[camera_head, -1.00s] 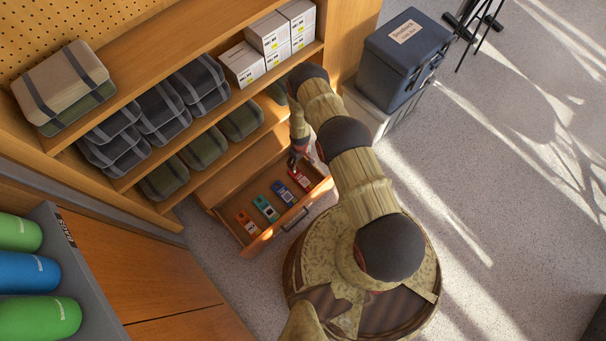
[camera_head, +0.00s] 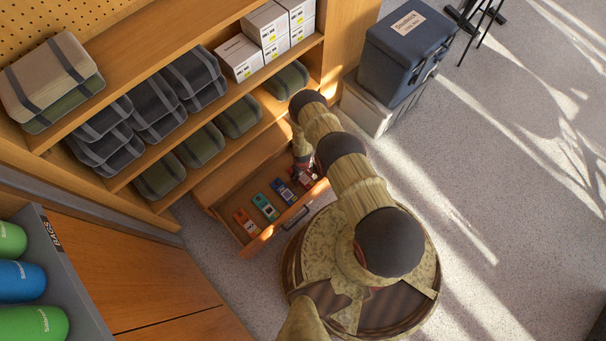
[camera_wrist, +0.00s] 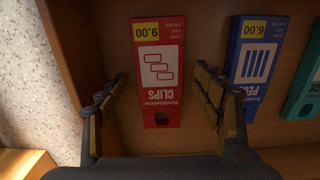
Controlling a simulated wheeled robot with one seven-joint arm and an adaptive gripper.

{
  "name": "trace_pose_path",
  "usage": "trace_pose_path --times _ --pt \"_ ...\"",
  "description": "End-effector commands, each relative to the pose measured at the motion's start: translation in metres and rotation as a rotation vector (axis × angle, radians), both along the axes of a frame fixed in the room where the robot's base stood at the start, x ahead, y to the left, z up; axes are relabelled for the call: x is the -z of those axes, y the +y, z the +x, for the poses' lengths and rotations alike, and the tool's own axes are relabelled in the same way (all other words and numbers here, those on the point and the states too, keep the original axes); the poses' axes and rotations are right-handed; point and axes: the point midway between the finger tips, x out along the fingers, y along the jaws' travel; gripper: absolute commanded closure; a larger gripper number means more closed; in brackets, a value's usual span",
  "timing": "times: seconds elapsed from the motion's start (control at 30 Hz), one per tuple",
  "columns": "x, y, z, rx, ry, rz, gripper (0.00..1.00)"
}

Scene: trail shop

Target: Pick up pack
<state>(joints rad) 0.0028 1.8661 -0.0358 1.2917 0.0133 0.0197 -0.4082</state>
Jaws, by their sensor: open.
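Small flat packs lie in an open wooden drawer (camera_head: 258,242). The red pack (camera_wrist: 158,72), marked CLIPS with a yellow 9.00 tag, lies at the drawer's right end in the head view, partly hidden there by my gripper. Beside it is a blue pack (camera_head: 283,190) with a 6.00 tag, then a teal pack (camera_head: 265,207) and an orange pack (camera_head: 246,223). My gripper (camera_wrist: 160,88) is open and empty over the red pack. In the wrist view its fingers show on either side of the pack's lower part.
The drawer wall stands close to my left finger in the wrist view. Shelves with rolled grey and green bundles (camera_head: 238,116) and white boxes (camera_head: 240,58) rise behind the drawer. A blue cooler (camera_head: 405,50) stands at the right.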

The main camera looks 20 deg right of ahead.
Motion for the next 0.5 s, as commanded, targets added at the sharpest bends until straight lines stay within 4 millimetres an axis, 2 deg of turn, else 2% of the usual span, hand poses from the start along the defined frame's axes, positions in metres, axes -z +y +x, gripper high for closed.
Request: trace_pose_path --times 0.27,0.5 --pt "0.0025 0.0 0.0008 0.0 -0.001 0.0 0.33" --pt "0.0025 0.0 0.0005 -0.001 0.0 0.0 0.46"
